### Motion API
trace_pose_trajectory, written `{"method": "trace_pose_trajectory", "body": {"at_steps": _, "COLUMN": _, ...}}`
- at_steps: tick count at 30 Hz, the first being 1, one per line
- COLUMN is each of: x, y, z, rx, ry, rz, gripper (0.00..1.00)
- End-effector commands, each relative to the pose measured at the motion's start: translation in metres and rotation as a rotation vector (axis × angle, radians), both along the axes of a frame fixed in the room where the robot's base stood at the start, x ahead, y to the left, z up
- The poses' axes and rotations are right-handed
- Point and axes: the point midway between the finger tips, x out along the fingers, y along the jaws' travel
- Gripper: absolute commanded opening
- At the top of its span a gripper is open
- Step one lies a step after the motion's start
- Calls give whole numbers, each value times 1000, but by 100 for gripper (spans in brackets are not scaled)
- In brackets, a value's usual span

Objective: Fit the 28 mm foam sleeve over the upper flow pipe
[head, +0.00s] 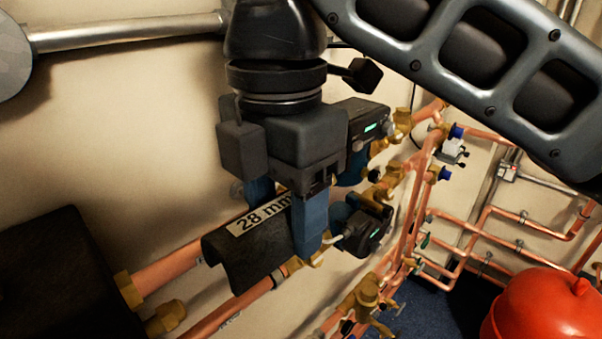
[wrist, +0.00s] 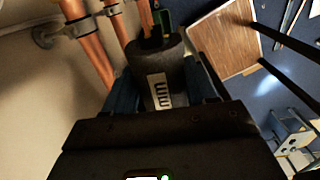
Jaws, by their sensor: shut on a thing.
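The dark foam sleeve (head: 235,258) with a white "28 mm" label sits between the blue fingers of my gripper (head: 286,222), which points down and is shut on it. In the wrist view the sleeve (wrist: 158,70) lies between both fingers, its label facing the camera. The upper copper pipe (head: 168,268) runs from a brass fitting at lower left up to the sleeve's left end and is hidden beyond it. The lower copper pipe (head: 225,314) passes below the sleeve. I cannot tell whether the sleeve is around the upper pipe or only in front of it.
A black box (head: 55,275) stands at left. Two dark devices with small screens, the lower one (head: 365,235) close beside my fingers, and brass valves (head: 368,292) crowd the right. A red vessel (head: 545,305) is at lower right. The wrist view shows a brown board (wrist: 225,45) over blue floor.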

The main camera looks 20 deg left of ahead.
Motion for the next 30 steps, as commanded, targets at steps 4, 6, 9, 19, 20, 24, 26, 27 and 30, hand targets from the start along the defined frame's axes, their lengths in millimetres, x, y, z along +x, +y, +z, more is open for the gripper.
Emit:
{"method": "trace_pose_trajectory", "body": {"at_steps": 4, "x": -2, "y": 3, "z": 1, "rx": 1, "ry": 2, "rz": 27, "gripper": 27}}
{"method": "trace_pose_trajectory", "body": {"at_steps": 6, "x": -1, "y": 6, "z": 0, "rx": 2, "ry": 1, "rz": 25, "gripper": 27}}
{"method": "trace_pose_trajectory", "body": {"at_steps": 9, "x": 2, "y": 12, "z": -1, "rx": 2, "ry": 1, "rz": 24, "gripper": 27}}
{"method": "trace_pose_trajectory", "body": {"at_steps": 19, "x": 10, "y": 30, "z": -5, "rx": 2, "ry": 1, "rz": 20, "gripper": 27}}
{"method": "trace_pose_trajectory", "body": {"at_steps": 20, "x": 11, "y": 32, "z": -5, "rx": 2, "ry": 1, "rz": 20, "gripper": 27}}
{"method": "trace_pose_trajectory", "body": {"at_steps": 24, "x": 14, "y": 40, "z": -7, "rx": 1, "ry": 1, "rz": 21, "gripper": 27}}
{"method": "trace_pose_trajectory", "body": {"at_steps": 26, "x": 15, "y": 44, "z": -8, "rx": 2, "ry": 0, "rz": 21, "gripper": 27}}
{"method": "trace_pose_trajectory", "body": {"at_steps": 27, "x": 17, "y": 46, "z": -8, "rx": 3, "ry": 1, "rz": 20, "gripper": 27}}
{"method": "trace_pose_trajectory", "body": {"at_steps": 30, "x": 19, "y": 52, "z": -10, "rx": 3, "ry": 1, "rz": 20, "gripper": 27}}
